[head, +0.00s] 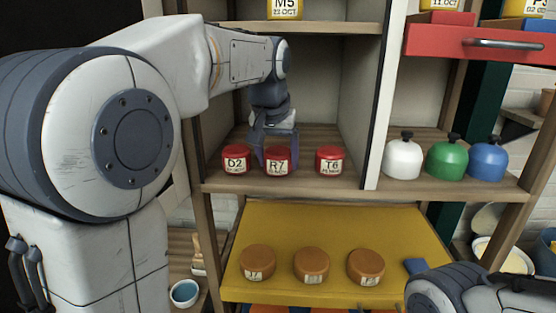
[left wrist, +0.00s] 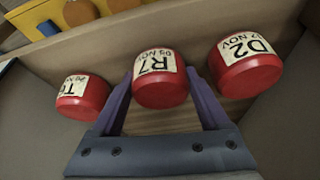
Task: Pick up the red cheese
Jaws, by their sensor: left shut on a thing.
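Three red cheeses with white labels stand in a row on the wooden shelf. The left one is marked D2 (head: 235,160), the middle one R7 (head: 277,161) and the right one T6 (head: 329,160). My left gripper (head: 277,150) reaches in from above and behind and is shut on the R7 cheese. In the left wrist view the purple fingers (left wrist: 163,90) lie on both sides of the R7 cheese (left wrist: 160,80), with D2 (left wrist: 244,65) and T6 (left wrist: 82,97) apart on either side. My right gripper is not in view; part of my right arm shows at bottom right.
A yellow shelf (head: 330,225) below holds three brown cheeses (head: 312,265). To the right, past an upright divider (head: 384,95), stand white (head: 402,160), green (head: 447,161) and blue (head: 488,162) domed things. A red drawer (head: 480,43) is above them.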

